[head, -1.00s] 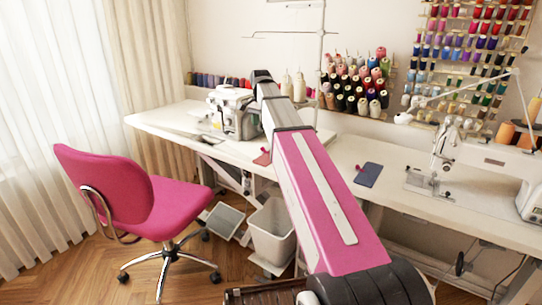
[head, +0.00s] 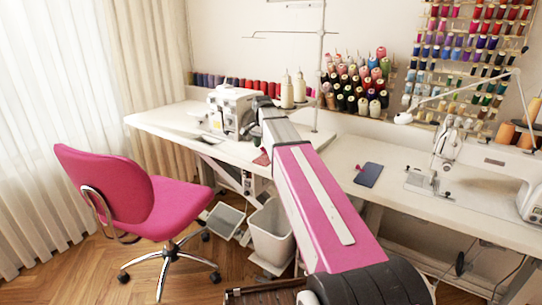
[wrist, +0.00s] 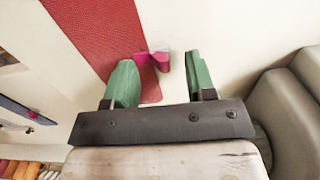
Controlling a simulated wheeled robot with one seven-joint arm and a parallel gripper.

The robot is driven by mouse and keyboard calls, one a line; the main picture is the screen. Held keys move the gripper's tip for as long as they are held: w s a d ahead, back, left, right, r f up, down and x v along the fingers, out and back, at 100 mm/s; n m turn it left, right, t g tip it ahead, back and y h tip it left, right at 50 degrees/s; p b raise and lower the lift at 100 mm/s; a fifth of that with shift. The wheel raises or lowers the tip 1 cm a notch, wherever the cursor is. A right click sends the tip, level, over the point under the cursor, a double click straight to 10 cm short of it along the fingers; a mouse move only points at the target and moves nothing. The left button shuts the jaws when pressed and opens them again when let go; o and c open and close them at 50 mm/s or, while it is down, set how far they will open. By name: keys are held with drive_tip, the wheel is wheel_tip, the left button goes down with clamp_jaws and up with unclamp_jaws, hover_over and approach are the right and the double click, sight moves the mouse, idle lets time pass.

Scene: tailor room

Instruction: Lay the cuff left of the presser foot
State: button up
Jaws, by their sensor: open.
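A red cloth piece (wrist: 95,35) lies flat on the white table in the wrist view, with a pink clip (wrist: 145,62) near its end. In the head view a small part of the red piece (head: 262,158) shows beside my arm. My gripper (wrist: 160,75) is open, its green fingers apart above the red piece's end, the clip showing between them. A dark blue piece (head: 369,176) with another pink clip (head: 358,167) lies farther right. The frames do not settle which piece is the cuff. The right sewing machine's presser foot area (head: 435,180) is right of the blue piece.
A white overlock machine (head: 230,110) stands left of my arm, beside two cream thread cones (head: 293,90). Thread spools stand along the wall. A pink chair (head: 130,195) and a white bin (head: 272,230) are below. The tabletop between the blue piece and the right machine is clear.

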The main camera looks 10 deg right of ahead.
drive_tip(key=shift+f, duration=0.35)
clamp_jaws()
drive_tip(key=shift+r, duration=0.1)
